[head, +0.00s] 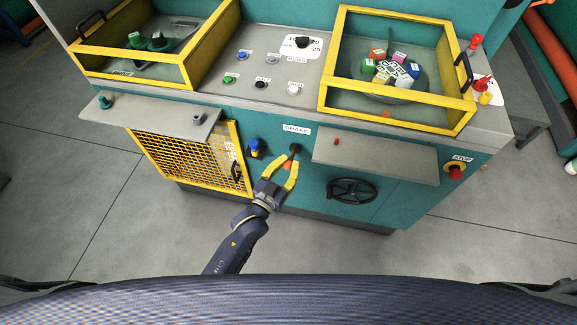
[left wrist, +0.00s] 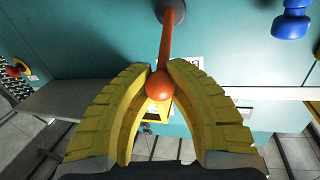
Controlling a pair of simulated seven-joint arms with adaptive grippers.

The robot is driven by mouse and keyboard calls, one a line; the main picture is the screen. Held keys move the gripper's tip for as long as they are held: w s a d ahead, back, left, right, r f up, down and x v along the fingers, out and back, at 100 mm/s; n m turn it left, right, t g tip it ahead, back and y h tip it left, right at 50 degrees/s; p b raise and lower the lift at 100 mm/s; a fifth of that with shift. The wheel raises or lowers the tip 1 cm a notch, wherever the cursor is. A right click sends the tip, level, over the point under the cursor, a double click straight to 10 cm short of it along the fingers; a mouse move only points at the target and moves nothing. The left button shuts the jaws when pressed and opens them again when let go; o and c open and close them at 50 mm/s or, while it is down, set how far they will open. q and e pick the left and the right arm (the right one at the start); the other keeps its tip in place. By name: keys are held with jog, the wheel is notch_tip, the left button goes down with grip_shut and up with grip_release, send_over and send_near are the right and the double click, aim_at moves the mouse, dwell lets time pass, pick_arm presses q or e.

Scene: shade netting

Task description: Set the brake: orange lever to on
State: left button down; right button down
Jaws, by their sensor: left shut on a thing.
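The orange brake lever (head: 288,164) is on the teal front panel of the machine, below the white BRAKE label (head: 296,130). Its dark round pivot shows above, and the lever hangs down from it. In the left wrist view the lever's orange rod and ball knob (left wrist: 160,86) run down between the yellow fingers. My left gripper (head: 285,168) is shut on the lever near the ball, with the fingertips on both sides of the rod. The fingers hide part of the lever and the panel marks behind it. My right gripper is not in view.
A blue knob (head: 255,148) sits just left of the lever. A grey shelf (head: 385,160) juts out to the right, above a black handwheel (head: 352,191). A yellow mesh door (head: 188,158) is at the left. A red stop button (head: 455,172) is at the far right.

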pick_arm(q)
jog(key=c, duration=1.1)
grip_release()
jog(key=shift+w+r, duration=0.1)
jog(key=shift+r, duration=0.15)
jog(key=v, duration=1.2)
jog(key=shift+f, duration=0.1)
